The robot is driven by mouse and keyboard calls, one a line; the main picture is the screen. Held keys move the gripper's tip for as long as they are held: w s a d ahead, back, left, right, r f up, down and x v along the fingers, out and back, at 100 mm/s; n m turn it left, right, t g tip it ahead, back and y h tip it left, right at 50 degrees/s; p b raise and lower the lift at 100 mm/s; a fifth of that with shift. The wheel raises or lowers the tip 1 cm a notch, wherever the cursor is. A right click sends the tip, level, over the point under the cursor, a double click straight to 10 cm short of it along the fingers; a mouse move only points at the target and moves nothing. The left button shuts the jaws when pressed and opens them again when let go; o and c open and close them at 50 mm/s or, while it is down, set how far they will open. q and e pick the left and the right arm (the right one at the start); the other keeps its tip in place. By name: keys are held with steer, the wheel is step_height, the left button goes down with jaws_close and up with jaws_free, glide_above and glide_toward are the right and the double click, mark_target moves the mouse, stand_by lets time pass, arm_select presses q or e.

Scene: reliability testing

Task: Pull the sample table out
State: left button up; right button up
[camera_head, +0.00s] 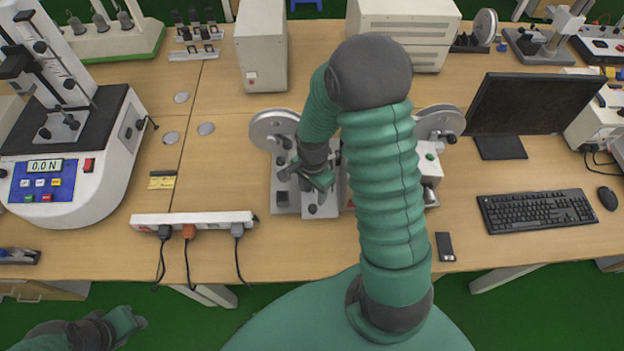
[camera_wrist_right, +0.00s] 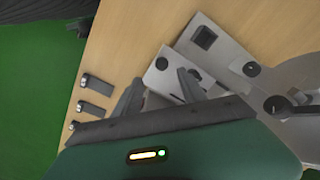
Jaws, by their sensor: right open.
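The sample table looks to be the light grey metal slab with a dark knob (camera_head: 321,208) at the front of the grey machine (camera_head: 284,200) in the middle of the desk. My right gripper (camera_head: 312,179) is just above the slab's rear part in the head view. In the right wrist view its two fingers (camera_wrist_right: 160,90) are apart, with the slab (camera_wrist_right: 162,78) and its black knob close by and between them. Contact cannot be told. My arm hides the machine's middle. My left gripper (camera_head: 130,320) is low at the left, off the desk; its jaws are unclear.
A white power strip (camera_head: 195,219) with plugs and cables lies left of the machine. A force tester (camera_head: 75,165) stands at the left. A monitor (camera_head: 533,103), keyboard (camera_head: 537,211) and mouse (camera_head: 607,198) are at the right. Bare desk lies in front of the machine.

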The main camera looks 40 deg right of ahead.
step_height(320, 180, up, 7)
steer(key=shift+a, duration=0.3)
steer(key=shift+d, duration=0.15)
